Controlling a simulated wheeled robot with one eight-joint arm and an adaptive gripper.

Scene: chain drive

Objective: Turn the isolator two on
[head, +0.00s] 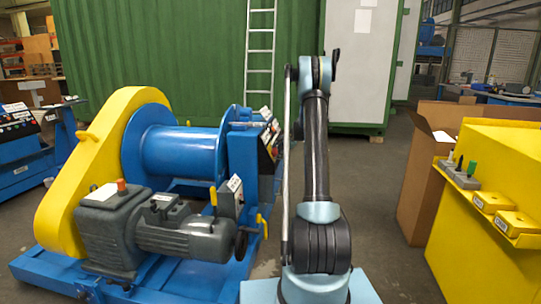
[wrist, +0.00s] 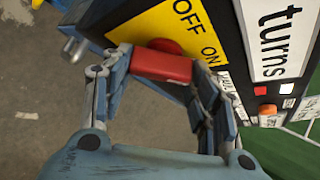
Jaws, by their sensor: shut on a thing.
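In the wrist view a red switch handle (wrist: 160,67) with a round red hub sits on a yellow plate (wrist: 150,28) marked OFF and ON. The handle lies roughly level across the picture, its right end below the word ON. I cannot read a number for this isolator. My gripper (wrist: 160,70) is shut on the red handle, one finger at each end. In the head view my gripper is hidden behind my arm, which reaches toward the control panel (head: 268,138) on the blue winch.
The panel also has a "turns" label (wrist: 280,35) and an orange-red button (wrist: 268,109). The winch has a blue drum (head: 185,152) and yellow chain guard (head: 75,180). A yellow console (head: 495,210) and cardboard box (head: 420,170) stand at right. Floor is clear between.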

